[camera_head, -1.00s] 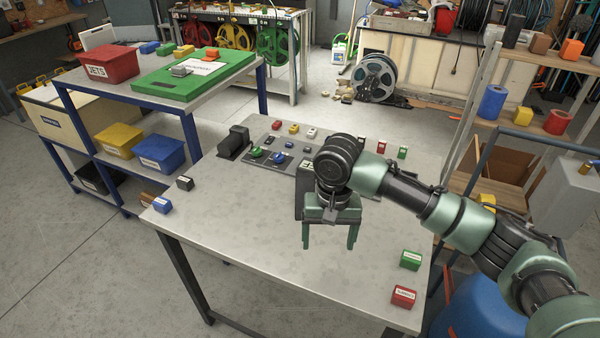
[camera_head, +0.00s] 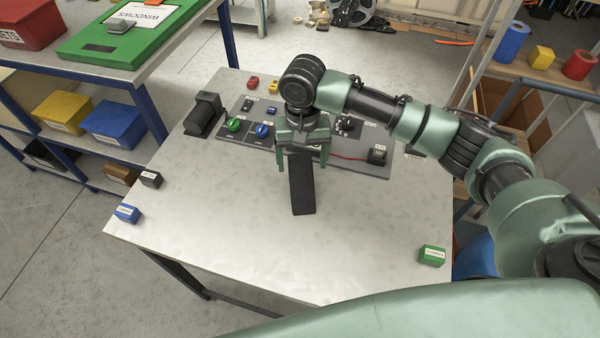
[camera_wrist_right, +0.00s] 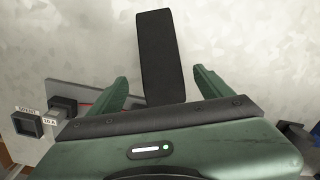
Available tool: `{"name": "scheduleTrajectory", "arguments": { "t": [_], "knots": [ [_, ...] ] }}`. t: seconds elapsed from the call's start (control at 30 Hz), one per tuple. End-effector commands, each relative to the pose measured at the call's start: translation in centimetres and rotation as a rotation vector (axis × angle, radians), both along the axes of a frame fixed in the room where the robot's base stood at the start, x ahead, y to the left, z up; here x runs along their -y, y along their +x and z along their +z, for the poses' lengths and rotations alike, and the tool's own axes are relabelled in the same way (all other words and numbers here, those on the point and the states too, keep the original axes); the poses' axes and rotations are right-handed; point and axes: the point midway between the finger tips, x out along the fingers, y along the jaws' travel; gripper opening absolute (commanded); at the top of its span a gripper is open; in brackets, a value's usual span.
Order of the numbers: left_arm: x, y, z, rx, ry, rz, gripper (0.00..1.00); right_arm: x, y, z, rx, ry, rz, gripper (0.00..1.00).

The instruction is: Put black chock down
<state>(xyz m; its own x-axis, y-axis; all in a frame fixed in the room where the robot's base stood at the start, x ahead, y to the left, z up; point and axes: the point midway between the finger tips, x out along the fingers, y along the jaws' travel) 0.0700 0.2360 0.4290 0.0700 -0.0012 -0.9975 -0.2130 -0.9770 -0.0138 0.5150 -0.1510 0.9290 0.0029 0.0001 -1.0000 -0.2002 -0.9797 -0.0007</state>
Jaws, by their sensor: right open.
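The black chock (camera_head: 302,190) is a long dark block on the light grey bench top, in front of the dark control panel. My right gripper (camera_head: 303,166) is above its far end, open, with one green finger on each side. In the right wrist view the chock (camera_wrist_right: 160,50) runs from between the open fingers of the right gripper (camera_wrist_right: 160,77) out ahead of them, with gaps on both sides. Its end near the palm is hidden by the gripper. My left gripper is not in view.
A dark panel (camera_head: 350,157) with coloured knobs and a red cable lies behind the chock. Another black block (camera_head: 204,115) stands at the panel's left. Small labelled blocks, blue (camera_head: 127,214) and green (camera_head: 432,255), sit near the bench edges. The front of the bench is clear.

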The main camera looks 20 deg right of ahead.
Motion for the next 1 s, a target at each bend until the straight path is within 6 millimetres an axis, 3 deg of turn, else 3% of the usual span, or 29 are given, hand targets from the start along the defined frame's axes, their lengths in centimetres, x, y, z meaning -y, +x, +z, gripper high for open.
{"name": "scheduleTrajectory", "arguments": {
  "t": [0.17,0.3,0.43,0.57,0.6,0.67,0.87,0.9,1.0],
  "knots": [
    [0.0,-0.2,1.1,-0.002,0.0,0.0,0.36,-0.1,-0.1,-2.5,-0.003,-0.003,0.0,0.8],
    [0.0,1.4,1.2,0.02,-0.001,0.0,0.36,-0.1,-0.1,-4.3,-0.001,-0.001,0.001,0.8],
    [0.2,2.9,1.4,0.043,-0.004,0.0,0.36,-0.1,-0.1,-4.8,0.001,-0.001,0.002,0.8],
    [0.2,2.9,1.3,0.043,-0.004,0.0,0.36,-0.2,0.0,-4.8,0.001,0.0,0.002,0.8],
    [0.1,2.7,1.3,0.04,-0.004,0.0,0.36,-0.2,-0.1,-4.8,0.001,0.0,0.002,0.77],
    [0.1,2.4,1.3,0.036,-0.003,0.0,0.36,-0.2,-0.1,-4.8,0.001,0.0,0.002,0.61],
    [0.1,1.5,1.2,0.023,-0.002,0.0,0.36,-0.2,0.0,-4.8,0.001,-0.001,0.001,0.05],
    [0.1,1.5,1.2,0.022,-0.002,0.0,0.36,-0.2,0.0,-4.8,0.001,0.0,0.001,0.0],
    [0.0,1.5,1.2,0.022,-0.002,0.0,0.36,-0.2,0.0,-4.7,0.002,0.001,0.001,0.0]
  ]
}}
